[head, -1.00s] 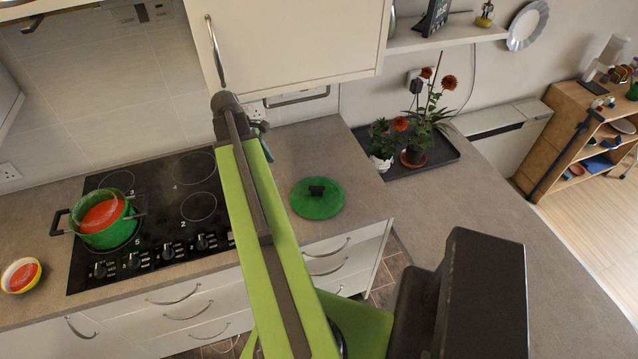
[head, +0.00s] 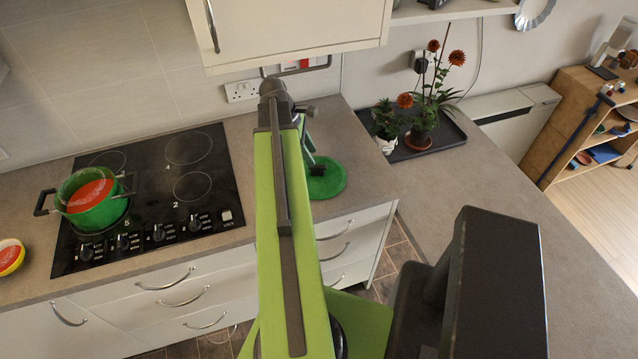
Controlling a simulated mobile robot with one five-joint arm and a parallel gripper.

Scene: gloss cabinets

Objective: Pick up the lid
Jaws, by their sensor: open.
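The green round lid (head: 332,183) lies flat on the grey worktop, right of the hob, with a dark knob at its middle. My arm covers its left edge in the head view. My gripper (head: 311,157) is at the far end of my green arm, over the back left part of the lid and close to the knob. It is open and partly hidden by my arm. I cannot tell whether it touches the knob.
A green pot (head: 92,202) with red inside stands on the black hob (head: 165,180). A small bowl (head: 10,257) is at the far left. Potted plants (head: 420,135) stand on a dark tray (head: 448,140) at right. A wall cabinet (head: 290,28) hangs above.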

